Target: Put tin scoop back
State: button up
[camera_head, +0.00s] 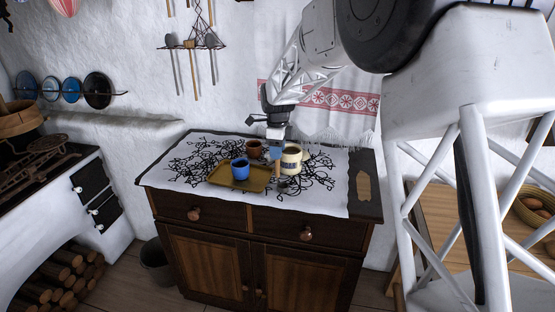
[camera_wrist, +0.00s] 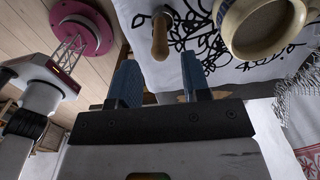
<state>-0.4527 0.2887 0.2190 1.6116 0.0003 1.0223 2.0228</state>
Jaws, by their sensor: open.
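A wooden handle (camera_wrist: 160,38), seemingly the tin scoop's, shows in the wrist view just beyond my fingertips, between their lines. In the head view the scoop (camera_head: 283,183) appears as a small dark shape on the patterned cloth, right of the tray, with its handle (camera_head: 278,168) rising toward my gripper. Its bowl is too small to make out well. My gripper (camera_head: 276,148) points down above it. In the wrist view my gripper (camera_wrist: 160,78) is open, with two blue fingers apart and nothing between them.
A cream mug (camera_head: 291,160) stands close right of the handle. A brown mug (camera_head: 254,149) stands behind, and a blue mug (camera_head: 240,169) is on the olive tray (camera_head: 222,179). A wall rack (camera_head: 193,45) holds hanging utensils. The cloth's left part (camera_head: 160,178) is free of objects.

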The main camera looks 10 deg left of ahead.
notch_tip(320, 180, up, 6)
jog(key=shift+r, duration=0.25)
jog(key=shift+d, duration=0.1)
dwell(0.9)
jog(key=shift+s+d+r, duration=0.15)
jog(key=shift+d, duration=0.05)
jog(key=s+d+r+n+t, duration=0.1)
jog(key=s+d+r+n, duration=0.3)
jog(key=s+d, duration=0.7)
jog(key=s+d+r+n, duration=0.4)
jog(key=s+d, duration=0.5)
jog(key=d, duration=0.4)
jog(key=s+d+f+n, duration=0.2)
jog(key=s+d+n, duration=0.1)
jog(key=s, duration=0.6)
jog(key=s+d+f+n+t, duration=0.1)
jog(key=s+d+f+n, duration=0.1)
jog(key=s+d, duration=0.4)
jog(key=s+d+f+n, duration=0.2)
jog(key=s+d+n, duration=0.2)
jog(key=s, duration=0.8)
jog(key=shift+s+d+f+n+t, duration=0.25)
jog(key=shift+s+f+n+t, duration=0.05)
jog(key=shift+s+f+n, duration=0.1)
